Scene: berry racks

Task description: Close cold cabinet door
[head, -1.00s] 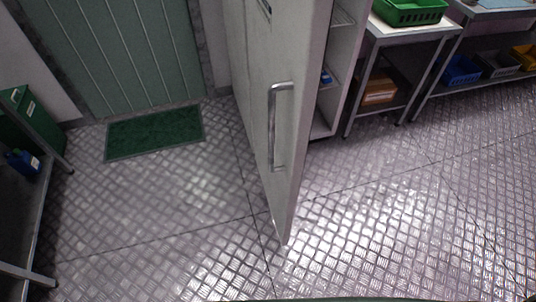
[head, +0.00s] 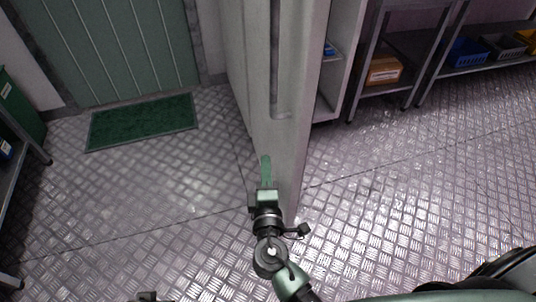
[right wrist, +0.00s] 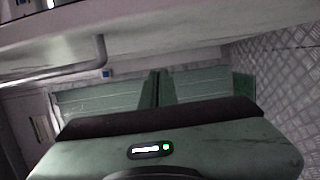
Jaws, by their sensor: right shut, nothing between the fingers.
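The cold cabinet door (head: 295,110) stands open, its edge towards me and its outer face to the left. Its vertical bar handle (head: 274,95) is cut off by the top of the head view. The open cabinet (head: 345,45) shows behind the door on the right. My right gripper (head: 265,158) is shut and empty, below the handle in the picture and in front of the door's outer face; I cannot tell if it touches. In the right wrist view, the grey handle (right wrist: 60,76) passes left of the gripper fingers (right wrist: 158,88).
A green mat (head: 142,122) lies before a green wall door (head: 110,50). Steel shelving with a cardboard box (head: 384,69) and a blue crate (head: 467,52) stands on the right. A dark table (head: 12,160) is at the left edge. The metal floor around the door is clear.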

